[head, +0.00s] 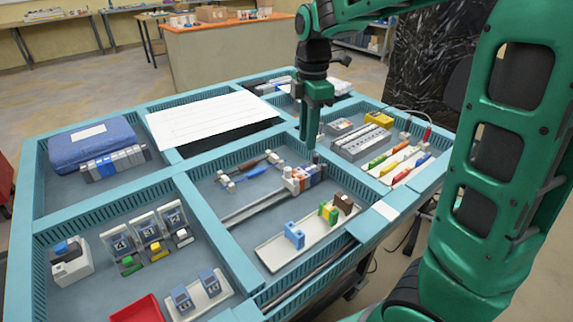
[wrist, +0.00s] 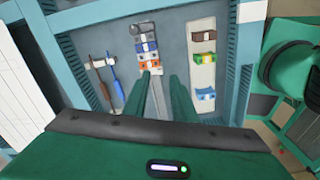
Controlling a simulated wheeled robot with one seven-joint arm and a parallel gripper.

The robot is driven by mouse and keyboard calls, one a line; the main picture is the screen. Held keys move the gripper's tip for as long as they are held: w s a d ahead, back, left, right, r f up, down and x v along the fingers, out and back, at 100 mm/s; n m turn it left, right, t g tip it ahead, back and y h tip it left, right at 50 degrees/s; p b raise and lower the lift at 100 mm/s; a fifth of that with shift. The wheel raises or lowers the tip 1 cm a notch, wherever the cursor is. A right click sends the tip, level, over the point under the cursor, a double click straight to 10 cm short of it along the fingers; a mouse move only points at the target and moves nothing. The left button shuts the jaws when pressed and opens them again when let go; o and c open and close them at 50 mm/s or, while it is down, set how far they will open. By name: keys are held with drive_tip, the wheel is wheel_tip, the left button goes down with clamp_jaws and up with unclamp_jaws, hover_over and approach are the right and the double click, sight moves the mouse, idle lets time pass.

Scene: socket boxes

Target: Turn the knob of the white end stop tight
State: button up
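A terminal-block row (head: 306,177) is clipped on a metal rail (head: 262,207) in the middle compartment. It has orange, white, blue and grey blocks and also shows in the wrist view (wrist: 147,44). A small whitish piece, seemingly the white end stop (head: 289,173), sits at the row's near left end; its knob is too small to make out. My gripper (head: 310,144) points down above the row, apart from it as far as I can tell. In the wrist view my gripper (wrist: 162,78) is open and empty, its two green fingers spread over the rail beside the row's near end.
A white tray (head: 281,257) with blue, green-yellow and brown blocks lies beside the rail. Two thin tools (head: 254,163), blue and brown, lie on the other side. Teal divider walls (head: 213,225) surround the compartment. A tray of coloured pieces (head: 385,173) lies at the right.

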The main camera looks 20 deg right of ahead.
sight(288, 168)
drive_tip(key=w+a+n, duration=0.3)
drive_tip(key=a+n, duration=0.1)
wheel_tip(288, 168, down, 11)
drive_tip(key=shift+w+r, duration=0.1)
idle(0.4)
clamp_jaws()
